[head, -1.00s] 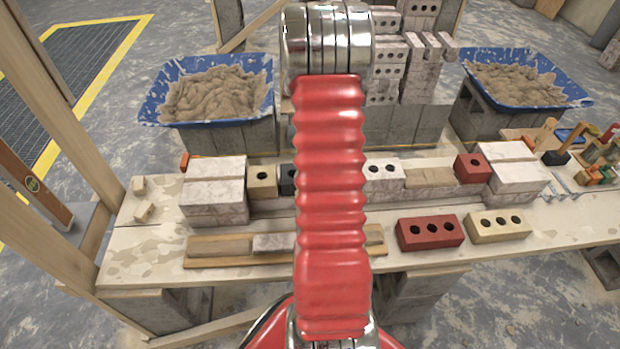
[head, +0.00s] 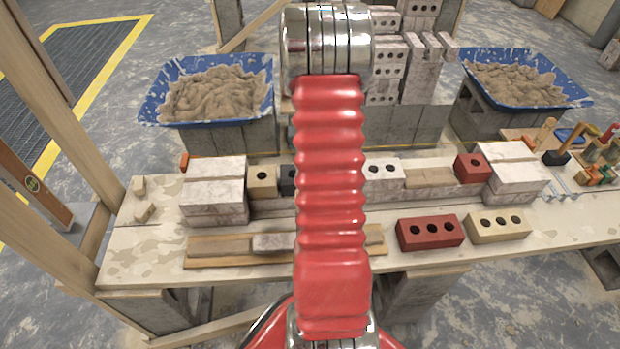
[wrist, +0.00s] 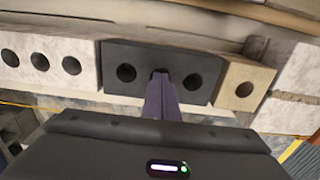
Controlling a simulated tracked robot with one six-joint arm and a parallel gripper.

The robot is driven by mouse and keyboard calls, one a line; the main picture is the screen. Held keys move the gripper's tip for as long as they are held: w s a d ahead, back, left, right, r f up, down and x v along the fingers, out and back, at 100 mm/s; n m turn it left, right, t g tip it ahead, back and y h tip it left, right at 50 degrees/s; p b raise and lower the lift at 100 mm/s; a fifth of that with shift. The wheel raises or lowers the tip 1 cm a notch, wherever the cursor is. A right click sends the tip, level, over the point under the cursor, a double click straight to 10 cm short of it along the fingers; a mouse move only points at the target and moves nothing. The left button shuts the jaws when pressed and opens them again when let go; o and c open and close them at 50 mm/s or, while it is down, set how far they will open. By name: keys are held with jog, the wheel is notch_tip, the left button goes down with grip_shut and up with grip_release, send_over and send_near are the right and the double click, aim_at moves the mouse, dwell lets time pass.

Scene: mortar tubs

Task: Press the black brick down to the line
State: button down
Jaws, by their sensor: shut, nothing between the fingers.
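The black brick (wrist: 190,62) lies in the course in the wrist view, with round holes showing at left and right. Only its left end (head: 288,180) shows in the head view; my red arm hides the rest. My gripper (wrist: 161,78) is shut and empty. Its fingertips overlap the middle of the black brick's holed face, where a middle hole is partly covered. I cannot tell whether the tips touch the brick. The head view does not show the gripper.
A tan half brick (wrist: 243,86) and a whitish brick (wrist: 45,65) flank the black brick. A red brick (head: 430,233) and a cream brick (head: 498,226) lie at the bench front. Blue mortar tubs (head: 152,108) stand behind. Tools crowd the right end.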

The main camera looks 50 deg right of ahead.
jog(key=shift+r, duration=2.5)
jog(key=shift+w, duration=0.1)
